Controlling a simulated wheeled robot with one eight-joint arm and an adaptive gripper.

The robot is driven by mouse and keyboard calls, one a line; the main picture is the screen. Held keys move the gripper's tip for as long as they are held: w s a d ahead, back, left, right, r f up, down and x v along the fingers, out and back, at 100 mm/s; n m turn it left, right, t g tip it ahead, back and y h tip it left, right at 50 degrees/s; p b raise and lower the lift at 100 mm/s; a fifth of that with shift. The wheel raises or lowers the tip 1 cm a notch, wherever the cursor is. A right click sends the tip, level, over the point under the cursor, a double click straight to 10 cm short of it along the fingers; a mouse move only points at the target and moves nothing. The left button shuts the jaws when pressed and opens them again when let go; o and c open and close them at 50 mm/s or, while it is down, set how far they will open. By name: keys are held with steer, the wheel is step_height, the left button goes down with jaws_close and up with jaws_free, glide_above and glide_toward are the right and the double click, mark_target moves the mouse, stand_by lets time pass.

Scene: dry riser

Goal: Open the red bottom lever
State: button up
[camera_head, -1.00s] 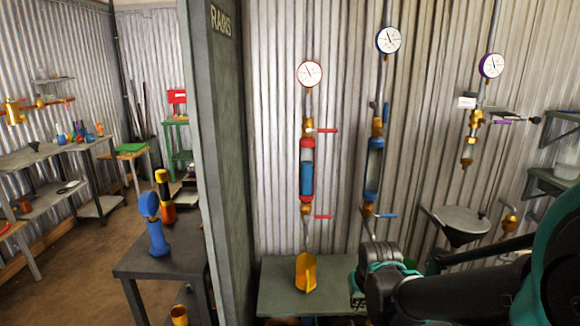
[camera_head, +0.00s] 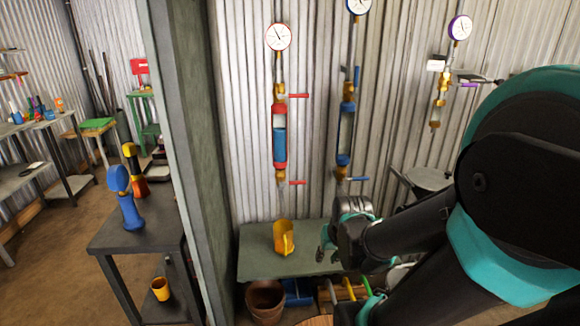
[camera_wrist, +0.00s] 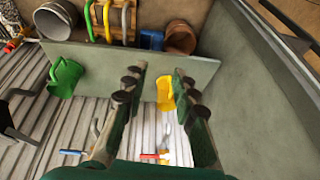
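The red bottom lever (camera_head: 298,183) sticks out to the right, level, at the foot of the left pipe (camera_head: 280,135), below its blue-and-red sight tube. In the wrist view the red lever (camera_wrist: 150,156) shows low, between the finger bases, partly hidden by my gripper. My gripper (camera_head: 326,250) is below and to the right of the lever, apart from it, over the shelf's right part. In the wrist view my gripper (camera_wrist: 160,75) has its two fingers spread with nothing held between them.
A yellow jug (camera_head: 284,238) stands on the grey-green shelf (camera_head: 257,258) beneath the lever. A similar red lever (camera_head: 299,96) is higher on the same pipe. A blue lever (camera_head: 358,179) is on the middle pipe. A grey-green partition (camera_head: 182,130) stands to the left.

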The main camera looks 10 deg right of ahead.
steer(key=shift+o, duration=0.2)
steer(key=w+a+r+m+y, duration=0.1)
steer(key=w+a+m+y, duration=0.1)
steer(key=w, duration=0.8)
steer(key=shift+a+r+m+t+y, duration=0.15)
steer(key=shift+r+m+t+y, duration=0.15)
steer(key=shift+m+y, duration=0.3)
steer(key=m+t+y, duration=0.7)
steer(key=y, duration=0.1)
glide_toward(301, 183)
steer(key=x, duration=1.1)
steer(key=shift+w+a+f, duration=0.1)
steer(key=shift+a+f, duration=0.05)
steer(key=shift+a, duration=0.1)
jaws_close()
